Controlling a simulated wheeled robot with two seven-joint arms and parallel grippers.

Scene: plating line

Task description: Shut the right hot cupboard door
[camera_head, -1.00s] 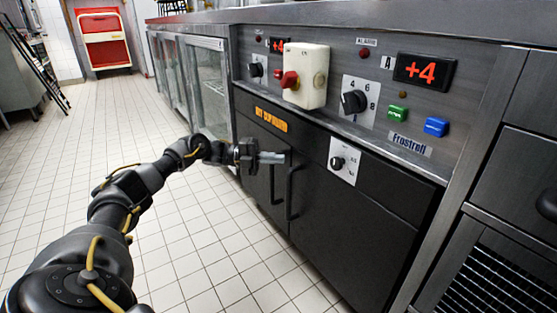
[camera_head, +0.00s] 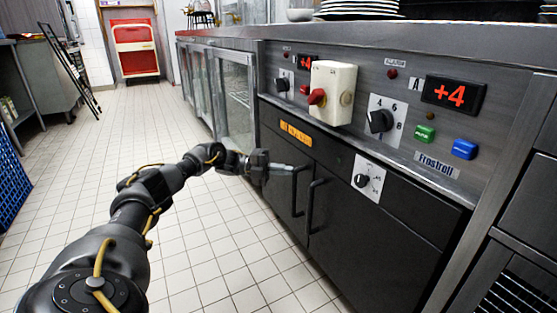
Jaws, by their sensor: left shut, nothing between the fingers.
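The hot cupboard is a dark two-door unit under the control panel, with an orange label (camera_head: 296,134) above its doors. Its right door (camera_head: 372,238) is a wide black panel that looks flush with the front. The right door's upright bar handle (camera_head: 312,206) is at its left edge. The left door (camera_head: 279,160) also looks flush, with its own bar handle (camera_head: 296,192) beside the other. My left gripper (camera_head: 300,168) is shut and empty, with its fingertips in front of the tops of the handles. I cannot tell whether it touches them. My right gripper is out of view.
The control panel above has a cream switch box (camera_head: 332,94), a black dial (camera_head: 381,121) and a red display (camera_head: 453,94). Glass-door cabinets (camera_head: 234,95) stand further along. White plates (camera_head: 360,8) are on the counter. The tiled floor (camera_head: 130,130) is mostly clear; a blue crate (camera_head: 10,180) is at left.

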